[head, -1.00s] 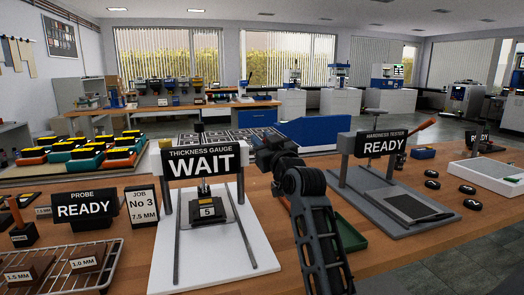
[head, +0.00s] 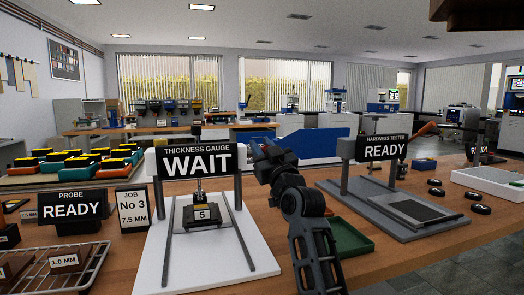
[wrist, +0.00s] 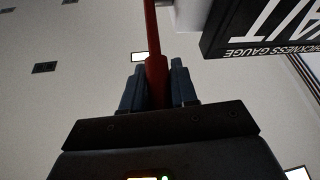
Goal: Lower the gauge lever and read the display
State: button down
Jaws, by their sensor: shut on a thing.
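The thickness gauge (head: 240,262) has a white base, two posts and a black display (head: 196,162) reading WAIT. A dark block marked 5 (head: 202,213) sits on its base under a thin plunger; I cannot tell whether the plunger touches it. In the wrist view, my gripper (wrist: 157,85) is shut on the red gauge lever (wrist: 155,62), which runs up between its fingers. The gauge display (wrist: 268,25) shows upside down there. In the head view my gripper (head: 262,152) is just right of the display, and the lever is hidden.
The hardness tester (head: 385,147) reads READY at right. A probe display (head: 72,206) reads READY at left, beside a job card (head: 132,210) showing No 3, 7.5 MM. A wire rack (head: 75,275) is front left. A green tray (head: 352,240) lies behind my arm.

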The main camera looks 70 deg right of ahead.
jog(key=c, duration=1)
grip_release()
jog(key=shift+o, duration=0.2)
jog(key=shift+s+f, duration=0.1)
jog(key=v, duration=0.7)
jog(key=shift+s+a+b, duration=0.2)
jog(key=shift+a+b, duration=0.05)
jog(key=shift+b, duration=0.1)
